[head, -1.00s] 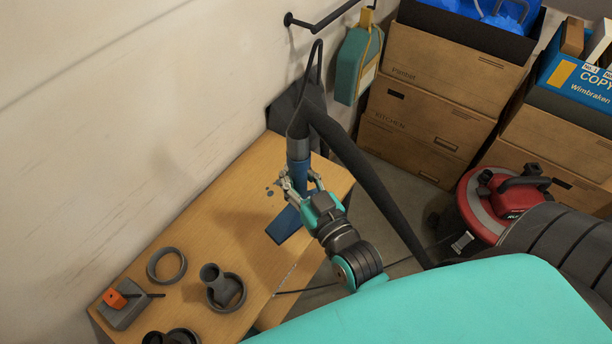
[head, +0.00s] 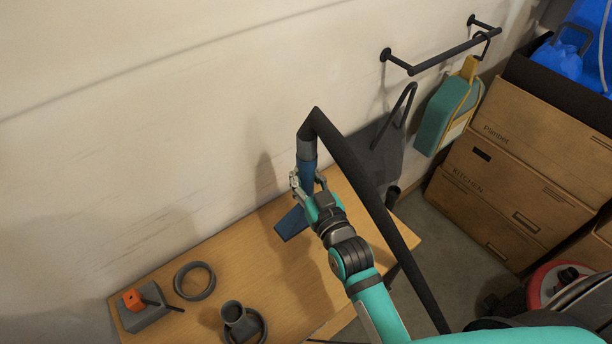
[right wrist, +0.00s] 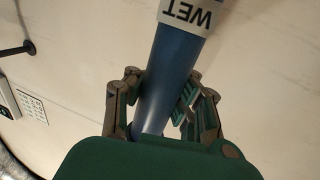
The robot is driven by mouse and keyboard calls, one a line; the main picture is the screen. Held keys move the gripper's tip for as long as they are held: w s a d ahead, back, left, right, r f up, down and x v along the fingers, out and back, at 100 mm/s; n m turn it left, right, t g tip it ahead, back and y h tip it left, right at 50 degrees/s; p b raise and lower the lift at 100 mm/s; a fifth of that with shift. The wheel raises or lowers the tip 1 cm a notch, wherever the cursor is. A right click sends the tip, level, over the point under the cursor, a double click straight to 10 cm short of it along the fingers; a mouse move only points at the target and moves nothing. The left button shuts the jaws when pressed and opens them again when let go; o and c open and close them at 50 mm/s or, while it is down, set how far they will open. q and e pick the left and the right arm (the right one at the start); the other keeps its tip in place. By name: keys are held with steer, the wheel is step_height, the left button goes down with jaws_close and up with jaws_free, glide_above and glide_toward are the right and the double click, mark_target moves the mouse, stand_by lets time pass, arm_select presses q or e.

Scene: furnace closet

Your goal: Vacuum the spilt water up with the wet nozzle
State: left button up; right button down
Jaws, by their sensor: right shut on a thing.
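The wet nozzle (head: 292,224) is blue with a flat flared foot, and its tube stands roughly upright over the wooden bench near the wall. My right gripper (head: 308,183) is shut around the tube. In the right wrist view, a white label reading WET shows on the nozzle (right wrist: 168,70) between the fingers of my right gripper (right wrist: 163,98). A black hose (head: 360,175) runs from the nozzle's top down to the right. I cannot tell whether the foot touches the bench. I cannot make out the spilt water. My left gripper is not in view.
The bench (head: 235,235) holds a grey ring (head: 195,265), a dark pipe fitting (head: 235,318) and a grey block with an orange part (head: 133,300). The red vacuum (head: 545,285) is partly cut off.

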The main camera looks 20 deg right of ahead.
steer(key=shift+r, duration=0.15)
steer(key=shift+r+p, duration=0.1)
steer(key=shift+p, duration=0.4)
step_height(320, 180, down, 4)
steer(key=b, duration=0.2)
steer(key=shift+r+b, duration=0.25)
steer(key=shift+b, duration=0.05)
steer(key=shift+f+b, duration=0.75)
steer(key=shift+f, duration=0.65)
